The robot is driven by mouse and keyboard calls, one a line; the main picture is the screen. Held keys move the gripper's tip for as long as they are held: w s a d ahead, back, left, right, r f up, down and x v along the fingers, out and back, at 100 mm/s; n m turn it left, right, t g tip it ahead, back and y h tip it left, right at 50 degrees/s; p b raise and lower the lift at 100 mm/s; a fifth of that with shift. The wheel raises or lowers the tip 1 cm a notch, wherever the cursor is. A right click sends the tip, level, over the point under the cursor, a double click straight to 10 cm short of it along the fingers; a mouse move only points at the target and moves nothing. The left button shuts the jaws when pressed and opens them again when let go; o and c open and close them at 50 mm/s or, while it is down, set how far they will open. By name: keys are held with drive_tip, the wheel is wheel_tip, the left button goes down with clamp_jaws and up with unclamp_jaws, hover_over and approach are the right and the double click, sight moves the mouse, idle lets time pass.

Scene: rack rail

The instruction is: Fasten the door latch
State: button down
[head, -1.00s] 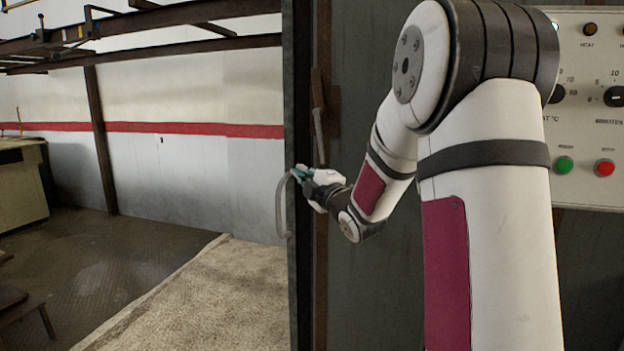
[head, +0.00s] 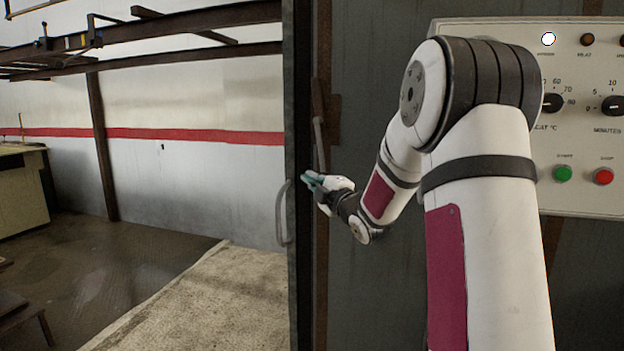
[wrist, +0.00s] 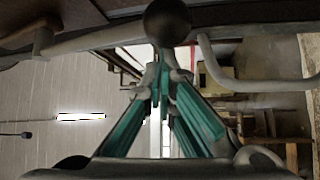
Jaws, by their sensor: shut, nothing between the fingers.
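The door stands at the middle, its dark edge (head: 300,90) upright beside the opening. A curved grey pull handle (head: 283,212) sits on its left side and also shows in the wrist view (wrist: 250,85). A long grey latch lever (head: 319,140) hangs by a rusty plate, tilted slightly from vertical. In the wrist view a grey bar (wrist: 95,38) runs to a dark ball knob (wrist: 167,22), close ahead of my fingers. My gripper (head: 308,181) with teal fingers is shut and empty, just right of the pull handle and below the lever. Whether it touches the knob cannot be told.
A control panel (head: 480,27) with dials and green and red buttons is at the right, partly behind my arm. Through the opening at left are a pale floor strip (head: 180,300), a wall with a red stripe, and an overhead rail (head: 180,20).

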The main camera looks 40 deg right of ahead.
drive_tip(key=shift+s+d+n+p, duration=0.3)
drive_tip(key=shift+s, duration=0.05)
drive_tip(key=shift+s+r, duration=0.1)
drive_tip(key=s+d+r+n+g+p, duration=0.3)
drive_tip(key=s+d+r+g+p, duration=0.1)
drive_tip(key=p, duration=0.8)
drive_tip(key=s+d+r+n+g+p, duration=0.2)
drive_tip(key=s+r+p, duration=0.4)
drive_tip(key=r+p, duration=0.3)
drive_tip(key=shift+s+d+n+g+h+p, duration=0.15)
drive_tip(key=shift+d+n+g+h+p, duration=0.25)
drive_tip(key=shift+d+g+p, duration=1.25)
drive_tip(key=shift+a+r+t+p, duration=0.1)
drive_tip(key=shift+a+t+p, duration=0.55)
drive_tip(key=shift+t, duration=0.1)
